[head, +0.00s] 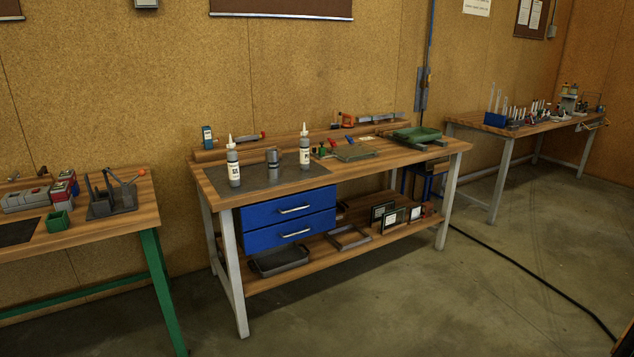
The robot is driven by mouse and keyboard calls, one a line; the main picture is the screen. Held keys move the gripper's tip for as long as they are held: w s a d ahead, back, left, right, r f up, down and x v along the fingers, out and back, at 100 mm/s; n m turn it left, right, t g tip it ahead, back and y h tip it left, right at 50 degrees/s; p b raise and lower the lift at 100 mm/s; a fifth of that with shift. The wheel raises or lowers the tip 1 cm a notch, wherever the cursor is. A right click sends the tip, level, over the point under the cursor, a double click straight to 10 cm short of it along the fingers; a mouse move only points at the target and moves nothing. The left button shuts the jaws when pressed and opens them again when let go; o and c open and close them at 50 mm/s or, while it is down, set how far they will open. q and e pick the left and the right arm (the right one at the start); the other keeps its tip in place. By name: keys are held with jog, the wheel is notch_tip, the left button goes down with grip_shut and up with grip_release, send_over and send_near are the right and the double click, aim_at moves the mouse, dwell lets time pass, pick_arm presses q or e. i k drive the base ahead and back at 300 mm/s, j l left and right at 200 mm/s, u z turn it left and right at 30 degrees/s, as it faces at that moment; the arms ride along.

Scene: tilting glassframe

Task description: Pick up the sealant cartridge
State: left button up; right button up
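Neither of my grippers is in view.
The workbench (400,158) has a raised back shelf with tools, blue drawers (289,219) and a lower shelf with frames and a tray. A green-legged table (140,217) stands left, another table (545,128) back right. The front floor is open; a black cable crosses it at right.

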aim_at(232, 156)
jog(key=i+l+u, duration=0.65)
jog(key=i+l, duration=0.15)
